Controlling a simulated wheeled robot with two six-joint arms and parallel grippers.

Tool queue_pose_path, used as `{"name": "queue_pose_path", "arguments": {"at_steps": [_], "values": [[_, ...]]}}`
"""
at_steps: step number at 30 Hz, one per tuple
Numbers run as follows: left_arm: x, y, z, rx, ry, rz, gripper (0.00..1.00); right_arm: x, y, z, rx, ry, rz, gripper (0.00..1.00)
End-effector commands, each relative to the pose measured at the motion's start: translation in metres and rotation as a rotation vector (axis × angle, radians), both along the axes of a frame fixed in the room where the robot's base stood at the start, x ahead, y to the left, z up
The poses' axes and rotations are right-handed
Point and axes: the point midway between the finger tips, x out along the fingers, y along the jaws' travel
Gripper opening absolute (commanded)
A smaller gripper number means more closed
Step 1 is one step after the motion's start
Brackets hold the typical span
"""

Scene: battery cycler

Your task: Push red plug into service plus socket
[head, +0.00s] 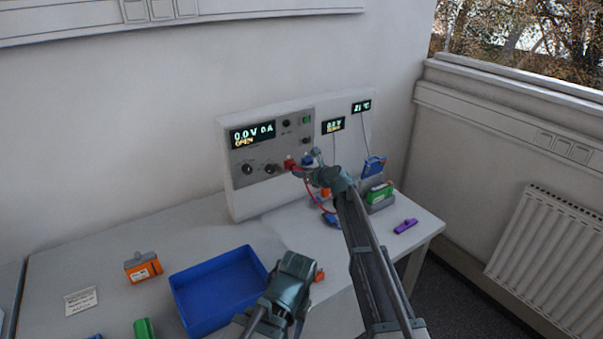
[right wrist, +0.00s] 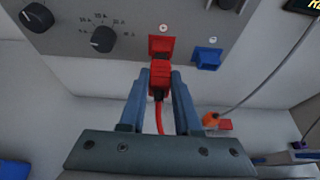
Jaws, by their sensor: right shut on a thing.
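The service plus socket (right wrist: 162,44) is a red square housing on the grey panel of the cycler, with a plus mark above it. The red plug (right wrist: 160,80) is between the fingers of my right gripper (right wrist: 160,73), which is shut on it. The plug's front is at the socket's lower edge and lines up with it; I cannot tell how far in it sits. A red lead (right wrist: 160,122) hangs from the plug. In the head view my right gripper (head: 299,169) is at the panel's lower right. My left gripper (head: 294,266) is low near the blue tray, its fingers unclear.
A blue socket (right wrist: 207,57) is just right of the red one. Dark knobs (right wrist: 102,39) are to the left. On the table are a blue tray (head: 178,300), an orange battery (head: 143,267), a green-and-orange battery in a holder (head: 380,192) and a purple item (head: 405,226).

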Motion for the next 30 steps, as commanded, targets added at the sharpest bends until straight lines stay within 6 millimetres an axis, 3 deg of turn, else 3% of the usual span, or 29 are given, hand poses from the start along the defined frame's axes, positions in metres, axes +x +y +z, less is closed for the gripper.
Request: {"name": "queue_pose_path", "arguments": {"at_steps": [30], "values": [[0.0000, 0.0000, 0.0001, 0.000, 0.000, 0.000, 0.50, 0.0076, 0.0054, 0.0000, 0.000, 0.000, 0.000, 0.00]]}}
